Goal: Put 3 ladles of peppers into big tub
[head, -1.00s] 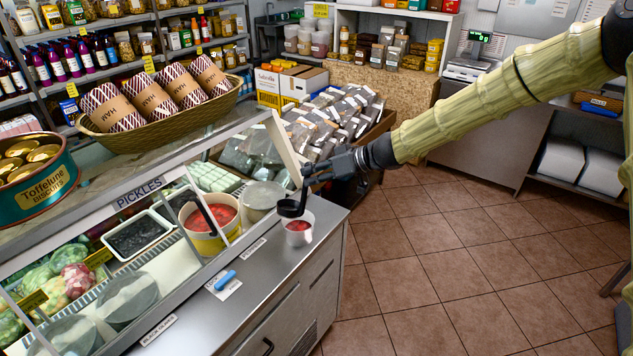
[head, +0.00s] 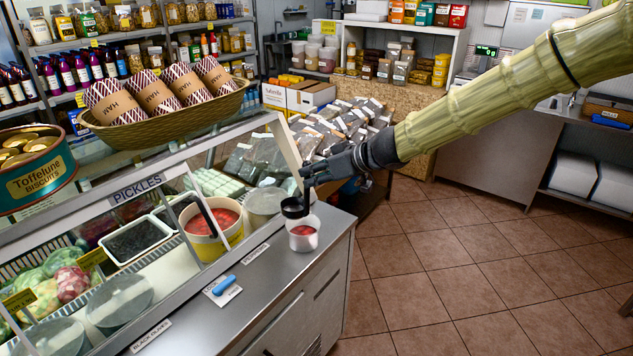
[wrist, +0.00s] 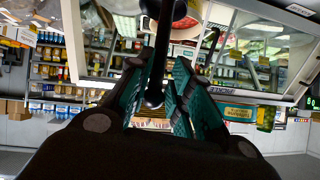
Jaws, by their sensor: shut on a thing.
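A white tub (head: 304,240) with red peppers in it stands on the steel counter. A black ladle (head: 293,208) is at the tub's back rim; I cannot tell if it touches. My gripper (head: 306,182) is shut on the ladle's handle, above the tub. In the wrist view the dark handle (wrist: 158,65) runs between my teal fingers (wrist: 160,95). Red peppers show beside the dark ladle bowl at the top of that view. The ladle's contents are hidden. A yellow bucket (head: 207,247) of red peppers sits in the display case, with a black handle leaning in it.
The glass display case (head: 150,190) edge and its raised end panel (head: 285,150) stand close to my gripper. A grey lidded container (head: 264,203) is behind the glass. The front counter is mostly clear.

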